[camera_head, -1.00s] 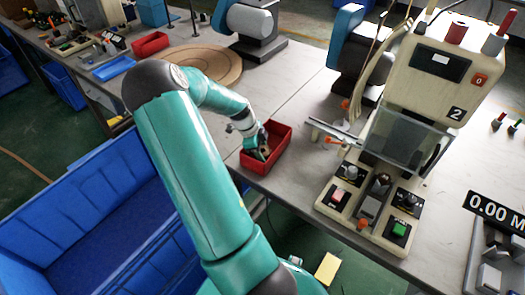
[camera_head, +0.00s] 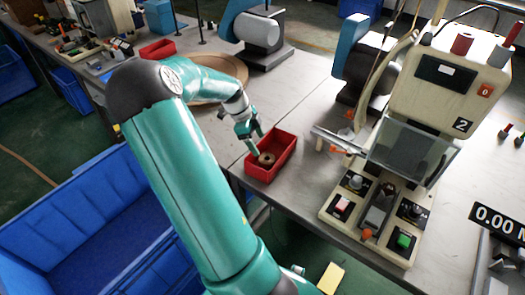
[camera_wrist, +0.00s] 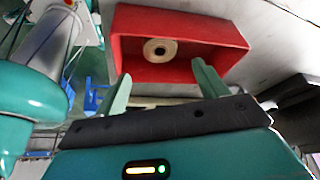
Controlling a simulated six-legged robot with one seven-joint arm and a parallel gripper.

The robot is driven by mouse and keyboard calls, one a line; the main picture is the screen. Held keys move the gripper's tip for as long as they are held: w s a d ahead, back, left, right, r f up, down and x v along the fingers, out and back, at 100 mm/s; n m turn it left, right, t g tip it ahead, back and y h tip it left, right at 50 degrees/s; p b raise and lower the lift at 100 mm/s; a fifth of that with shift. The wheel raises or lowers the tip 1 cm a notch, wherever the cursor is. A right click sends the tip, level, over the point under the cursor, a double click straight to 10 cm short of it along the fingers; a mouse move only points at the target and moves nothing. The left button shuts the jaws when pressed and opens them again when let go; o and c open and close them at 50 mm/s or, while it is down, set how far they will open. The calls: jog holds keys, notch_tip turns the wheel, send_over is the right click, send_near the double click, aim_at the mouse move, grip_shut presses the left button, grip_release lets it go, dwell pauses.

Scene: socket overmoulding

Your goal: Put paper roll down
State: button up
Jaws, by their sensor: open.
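The paper roll (camera_head: 266,159) is a small tan ring with a dark centre hole. It lies inside the red tray (camera_head: 285,161), near the tray's left end in the head view. In the wrist view the roll (camera_wrist: 160,49) lies on the floor of the red tray (camera_wrist: 122,38), a little left of the tray's middle. My gripper (camera_head: 254,141) is above and just behind the roll in the head view. Its two green fingers (camera_wrist: 161,92) are spread wide in the wrist view, with nothing between them. The roll is apart from the fingers.
The red tray stands at the table's front edge. A beige machine (camera_head: 451,75) with a button panel (camera_head: 342,203) stands to the right. A large blue bin (camera_head: 70,242) is on the floor to the left. Another red tray (camera_head: 158,50) lies further back.

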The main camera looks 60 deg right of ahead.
jog(key=w+a+r+n+t, duration=0.25)
jog(key=a+r+n, duration=0.2)
jog(key=a, duration=0.25)
jog(key=w+a+r+n+t+y, duration=0.1)
jog(key=w+a+r+n, duration=0.3)
jog(key=a, duration=0.4)
jog(key=w+a+r+n+t, duration=0.2)
jog(key=a+r+n, duration=0.2)
jog(key=a+n, duration=0.25)
jog(key=s+a+r+n+t, duration=0.1)
jog(key=s+a+r+n, duration=0.1)
jog(key=a+n, duration=0.3)
jog(key=s+a+r+n+t, duration=0.2)
jog(key=a+n, duration=0.4)
jog(key=a, duration=0.4)
jog(key=s+a+r+n+t, duration=0.1)
jog(key=s+a+r+n, duration=0.3)
jog(key=a, duration=0.4)
jog(key=shift+s+a+r+n, duration=0.25)
jog(key=shift+r+n, duration=0.3)
jog(key=shift+n, duration=0.65)
jog(key=c, duration=0.7)
jog(key=shift+d, duration=0.1)
jog(key=shift+c, duration=0.4)
